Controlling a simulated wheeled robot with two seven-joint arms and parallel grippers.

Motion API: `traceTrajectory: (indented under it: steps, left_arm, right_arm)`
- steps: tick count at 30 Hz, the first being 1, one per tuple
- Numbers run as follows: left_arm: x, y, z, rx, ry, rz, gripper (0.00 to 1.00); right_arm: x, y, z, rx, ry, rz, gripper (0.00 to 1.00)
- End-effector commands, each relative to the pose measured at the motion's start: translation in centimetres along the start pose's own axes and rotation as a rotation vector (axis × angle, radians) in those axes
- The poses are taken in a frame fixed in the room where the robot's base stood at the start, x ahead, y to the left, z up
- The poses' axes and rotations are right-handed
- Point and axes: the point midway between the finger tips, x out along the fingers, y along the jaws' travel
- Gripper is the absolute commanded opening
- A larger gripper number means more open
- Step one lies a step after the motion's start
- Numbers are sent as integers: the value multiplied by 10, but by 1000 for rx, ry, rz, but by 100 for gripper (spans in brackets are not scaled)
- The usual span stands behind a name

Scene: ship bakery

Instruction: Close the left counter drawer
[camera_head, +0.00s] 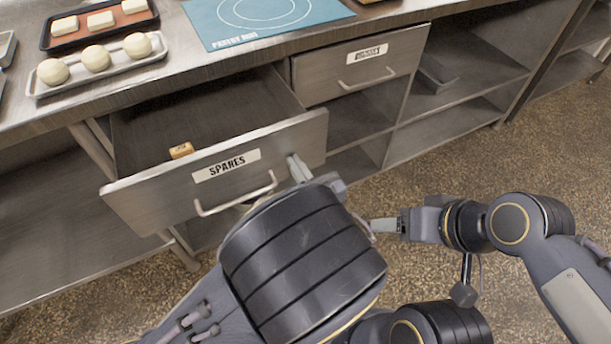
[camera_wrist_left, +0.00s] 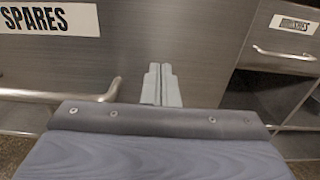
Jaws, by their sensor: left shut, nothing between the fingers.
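The left counter drawer (camera_head: 218,174), labelled SPARES, is pulled well out from under the counter. A small tan block (camera_head: 181,150) lies inside it near the front. Its bar handle (camera_head: 236,196) also shows in the left wrist view (camera_wrist_left: 60,96). My left gripper (camera_head: 298,168) is shut and empty, its fingertips at the drawer front right of the handle. In the left wrist view the closed fingers (camera_wrist_left: 160,84) point at the drawer front (camera_wrist_left: 150,35); I cannot tell whether they touch. My right gripper (camera_head: 385,225) is low in front of the counter, its jaws too unclear to read.
A second drawer (camera_head: 345,70) to the right is shut. Open shelves (camera_head: 455,85) lie beyond it. On the countertop are a tray of dough balls (camera_head: 130,72), a dark tray (camera_head: 145,17) and a blue pastry mat (camera_head: 225,35). Speckled floor (camera_head: 420,175) is clear in front.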

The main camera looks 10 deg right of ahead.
Motion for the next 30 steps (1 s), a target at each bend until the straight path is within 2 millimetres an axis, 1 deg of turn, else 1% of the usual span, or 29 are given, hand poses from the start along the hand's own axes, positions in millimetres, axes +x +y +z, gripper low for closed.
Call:
traceTrajectory:
  steps: [1, 5, 9, 15, 18, 24, 30]
  left_arm:
    - [13, 2, 0, 1, 0, 6, 0]
    - [48, 2, -1, 0, 0, 7, 0]
    - [87, 2, -1, -1, -1, 7, 0]
    - [136, 2, -1, -1, -1, 5, 0]
    - [156, 1, -1, -2, -1, 4, 0]
    - [184, 1, -1, 0, -1, 3, 0]
    - [197, 0, 0, 0, 0, 1, 0]
  right_arm:
    - [-1, 0, 0, 0, 0, 0, 65]
    - [0, 0, 0, 0, 0, 0, 65]
    - [1, 0, 0, 0, 0, 0, 65]
    - [3, 1, 2, 0, 0, 0, 65]
    - [4, 2, 2, 0, 0, 0, 65]
    - [6, 3, 3, 0, 0, 0, 65]
    - [6, 3, 3, 0, 0, 0, 65]
